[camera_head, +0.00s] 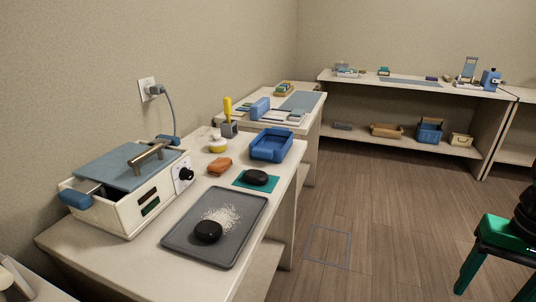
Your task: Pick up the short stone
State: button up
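Two dark stones are in view, and I cannot tell for sure which is the short one. One black rounded stone (208,231) sits on a grey tray (184,238) among scattered white grains at the front of the near table. The other black stone (256,177) is smooth and flat-looking and lies on a teal cloth (241,182) just behind the tray. Both stand clear of other objects.
The near table (271,215) also holds a cream wax warmer (150,205) with a blue-grey lid, an orange-brown lump (219,166), a blue bin (271,145) and a yellow-handled tool (228,109). A green stool (500,235) stands right. The wooden floor (375,215) between is open.

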aim_at(209, 230)
jog(key=u, duration=1.4)
jog(key=k, duration=0.95)
jog(key=z, duration=0.3)
jog(key=i, duration=1)
jog(key=u, duration=0.05)
